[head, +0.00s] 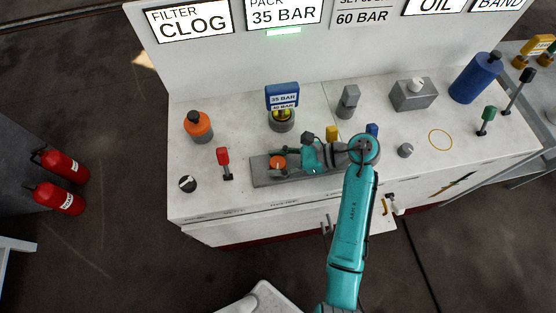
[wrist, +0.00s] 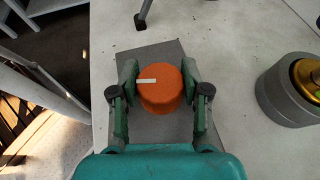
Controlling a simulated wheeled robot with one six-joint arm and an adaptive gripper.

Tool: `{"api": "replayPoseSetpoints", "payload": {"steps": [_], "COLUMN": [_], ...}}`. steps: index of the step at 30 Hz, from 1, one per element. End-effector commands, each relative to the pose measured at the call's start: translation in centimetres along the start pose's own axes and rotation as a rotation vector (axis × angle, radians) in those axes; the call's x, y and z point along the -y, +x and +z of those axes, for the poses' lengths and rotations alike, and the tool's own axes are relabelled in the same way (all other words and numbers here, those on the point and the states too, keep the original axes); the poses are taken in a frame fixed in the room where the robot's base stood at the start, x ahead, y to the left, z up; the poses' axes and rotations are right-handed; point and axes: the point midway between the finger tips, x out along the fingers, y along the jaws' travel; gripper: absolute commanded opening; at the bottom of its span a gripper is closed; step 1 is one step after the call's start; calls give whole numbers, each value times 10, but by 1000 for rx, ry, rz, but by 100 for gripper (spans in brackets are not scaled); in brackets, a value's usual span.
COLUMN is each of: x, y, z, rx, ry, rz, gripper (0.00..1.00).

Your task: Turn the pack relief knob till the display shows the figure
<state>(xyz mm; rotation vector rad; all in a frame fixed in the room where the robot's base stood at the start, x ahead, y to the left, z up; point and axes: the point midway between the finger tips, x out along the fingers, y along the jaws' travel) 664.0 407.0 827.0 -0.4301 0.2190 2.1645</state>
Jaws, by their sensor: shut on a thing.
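The orange knob (wrist: 160,91) has a white pointer line that points left in the wrist view. It sits on a grey plate (wrist: 153,57) on the bench. My gripper (wrist: 158,85) is shut on the knob, one finger on each side. In the head view the knob (head: 278,162) shows at the left end of the grey plate, with my gripper (head: 279,161) lying level at it from the right. The pack display (head: 283,14) reads 35 BAR, with a lit green bar (head: 283,31) under it. A blue sign (head: 282,96) behind the knob reads 35 BAR and, partly hidden, 40 BAR.
A red-topped lever (head: 223,158) and a black and white knob (head: 188,184) stand left of the plate. A grey cylinder with a brass top (wrist: 303,85) stands close by. Two fire extinguishers (head: 62,166) stand on the floor.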

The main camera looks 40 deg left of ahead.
Motion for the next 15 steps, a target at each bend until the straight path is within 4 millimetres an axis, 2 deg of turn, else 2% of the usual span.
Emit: {"api": "replayPoseSetpoints", "payload": {"steps": [15], "x": [0], "y": [0], "z": [0], "rx": [-1], "ry": [-27], "rz": [63], "gripper": [11]}}
